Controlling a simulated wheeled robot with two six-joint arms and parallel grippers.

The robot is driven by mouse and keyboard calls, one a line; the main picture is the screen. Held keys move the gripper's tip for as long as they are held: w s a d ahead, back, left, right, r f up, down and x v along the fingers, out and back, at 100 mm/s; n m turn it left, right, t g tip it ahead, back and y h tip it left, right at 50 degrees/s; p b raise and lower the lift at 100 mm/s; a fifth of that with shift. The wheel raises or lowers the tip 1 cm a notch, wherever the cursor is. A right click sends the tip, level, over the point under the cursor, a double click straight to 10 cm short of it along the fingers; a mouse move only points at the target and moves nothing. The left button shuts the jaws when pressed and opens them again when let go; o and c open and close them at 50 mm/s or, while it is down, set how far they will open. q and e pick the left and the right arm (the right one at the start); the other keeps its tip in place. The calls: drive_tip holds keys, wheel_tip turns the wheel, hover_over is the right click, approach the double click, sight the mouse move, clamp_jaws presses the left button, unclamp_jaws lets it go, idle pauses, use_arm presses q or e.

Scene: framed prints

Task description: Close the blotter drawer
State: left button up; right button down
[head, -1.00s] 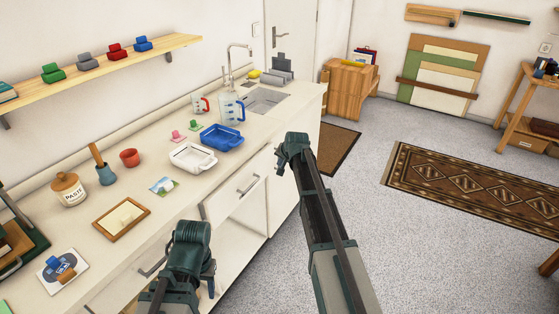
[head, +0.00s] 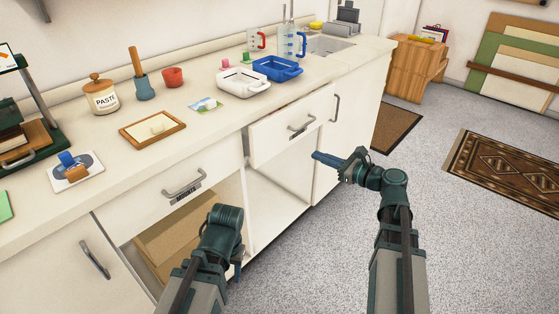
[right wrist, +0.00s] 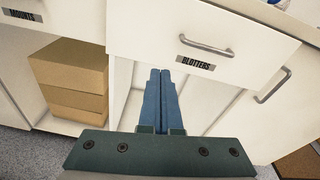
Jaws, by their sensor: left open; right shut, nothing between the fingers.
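The blotter drawer (head: 283,141) is a white drawer front with a metal handle under the counter; it appears to stand a little out from the cabinet. In the right wrist view its front (right wrist: 190,30) carries a label reading BLOTTERS (right wrist: 195,63). My right gripper (head: 315,156) is shut and empty, its blue fingers side by side, pointing towards the cabinet near the drawer's lower right. In the right wrist view the fingertips (right wrist: 160,73) appear just below the drawer front; contact cannot be told. My left gripper (head: 236,270) is open, low before the cabinet, partly hidden by its own wrist.
The mounts drawer (head: 178,190) is left of the blotter drawer, above an open compartment with brown boxes (right wrist: 70,70). A white tray (head: 242,84), a blue tray (head: 277,69) and a wooden frame (head: 152,129) stand on the counter.

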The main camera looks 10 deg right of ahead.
drive_tip(key=s+m+t+b, duration=0.1)
drive_tip(key=s+m, duration=0.1)
use_arm(q)
drive_tip(key=shift+w+a+f, duration=0.1)
drive_tip(key=shift+a+f, duration=0.05)
drive_tip(key=shift+f, duration=0.5)
drive_tip(key=shift+a+f, duration=0.1)
drive_tip(key=shift+f, duration=0.5)
use_arm(e)
approach(278, 137)
drive_tip(key=shift+y, duration=0.4)
drive_tip(key=x, duration=0.7)
drive_tip(key=shift+d+f, duration=0.15)
drive_tip(key=shift+f, duration=0.25)
drive_tip(key=x, duration=0.4)
drive_tip(key=shift+w+r, duration=0.1)
drive_tip(key=shift+w, duration=0.2)
use_arm(q)
drive_tip(key=shift+d, duration=0.1)
